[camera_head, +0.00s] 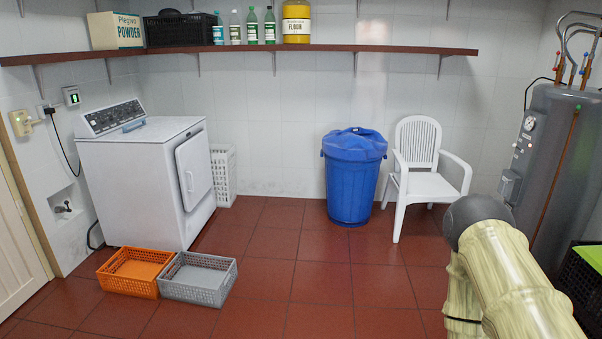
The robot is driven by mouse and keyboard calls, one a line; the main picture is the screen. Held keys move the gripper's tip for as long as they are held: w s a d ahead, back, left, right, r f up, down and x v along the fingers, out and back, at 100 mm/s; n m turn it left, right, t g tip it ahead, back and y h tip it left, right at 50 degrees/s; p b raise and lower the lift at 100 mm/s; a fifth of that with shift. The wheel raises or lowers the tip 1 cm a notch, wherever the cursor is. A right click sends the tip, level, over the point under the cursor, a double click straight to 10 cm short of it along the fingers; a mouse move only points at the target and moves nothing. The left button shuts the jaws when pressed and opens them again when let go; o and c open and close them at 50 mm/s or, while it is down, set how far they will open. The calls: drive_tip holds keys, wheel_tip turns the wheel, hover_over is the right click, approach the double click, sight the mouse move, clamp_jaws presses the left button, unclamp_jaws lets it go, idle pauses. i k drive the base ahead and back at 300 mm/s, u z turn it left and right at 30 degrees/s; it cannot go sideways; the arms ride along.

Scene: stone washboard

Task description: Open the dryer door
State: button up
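The white dryer (140,190) stands against the left wall, with its dial panel (112,117) on top at the back. Its front faces right. The dryer door (198,165) is a raised white panel that lies close against that front; I cannot tell if it is fully latched. My arm reaches in from the bottom right corner, far from the dryer. My gripper is not in view.
An orange basket (130,285) and a grey basket (200,290) sit on the floor before the dryer. A white hamper (223,175), a blue bin (351,185) and a white chair (425,185) stand along the back. A grey boiler (555,150) is at right. The middle floor is clear.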

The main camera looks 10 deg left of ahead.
sight(193, 157)
drive_tip(key=u, duration=0.1)
drive_tip(key=i, duration=1.65)
drive_tip(key=u, duration=0.65)
drive_tip(key=i, duration=1.8)
drive_tip(key=u, duration=0.85)
drive_tip(key=i, duration=0.9)
drive_tip(key=u, duration=0.15)
